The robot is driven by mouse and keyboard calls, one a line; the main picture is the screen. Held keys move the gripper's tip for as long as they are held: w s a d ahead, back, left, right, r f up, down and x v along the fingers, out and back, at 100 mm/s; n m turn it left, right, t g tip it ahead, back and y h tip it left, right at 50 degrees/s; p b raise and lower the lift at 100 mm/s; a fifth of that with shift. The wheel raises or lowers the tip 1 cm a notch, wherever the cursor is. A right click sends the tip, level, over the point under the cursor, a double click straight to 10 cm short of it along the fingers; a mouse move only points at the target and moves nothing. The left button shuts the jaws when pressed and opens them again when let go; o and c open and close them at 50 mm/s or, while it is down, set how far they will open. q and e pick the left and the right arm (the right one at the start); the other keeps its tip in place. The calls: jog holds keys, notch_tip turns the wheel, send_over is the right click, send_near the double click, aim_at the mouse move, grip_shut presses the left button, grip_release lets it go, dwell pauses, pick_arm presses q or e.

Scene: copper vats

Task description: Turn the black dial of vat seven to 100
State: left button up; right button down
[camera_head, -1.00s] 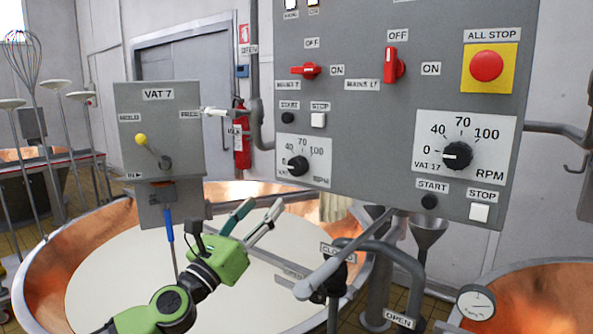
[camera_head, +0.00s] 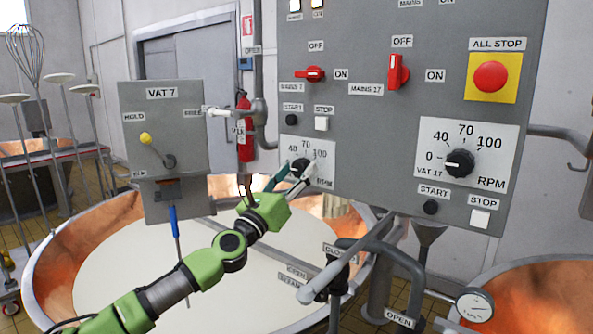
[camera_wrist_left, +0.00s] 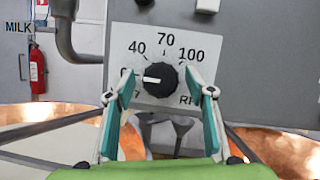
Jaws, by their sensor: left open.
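The black dial of vat seven (camera_head: 301,167) sits on a white scale plate at the lower left of the grey panel. It also shows in the left wrist view (camera_wrist_left: 161,79), where its white pointer line points left, toward the partly hidden 0. The plate reads 40, 70 and 100. My left gripper (camera_head: 294,179) is open, with its fingers reaching up to the dial. In the left wrist view the fingers (camera_wrist_left: 160,95) stand left and right of the dial, apart from it. I cannot tell how near the tips are. My right gripper is not in view.
A similar vat 17 dial (camera_head: 460,163) is to the right. START and STOP buttons, red switches (camera_head: 398,72) and a red ALL STOP button (camera_head: 490,76) share the panel (camera_head: 370,130). Pipes with a lever (camera_head: 345,262) are below right. A copper vat (camera_head: 50,270) lies below the arm.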

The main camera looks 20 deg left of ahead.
pick_arm(q)
jog(key=shift+w, duration=0.15)
jog(key=c, duration=1.1)
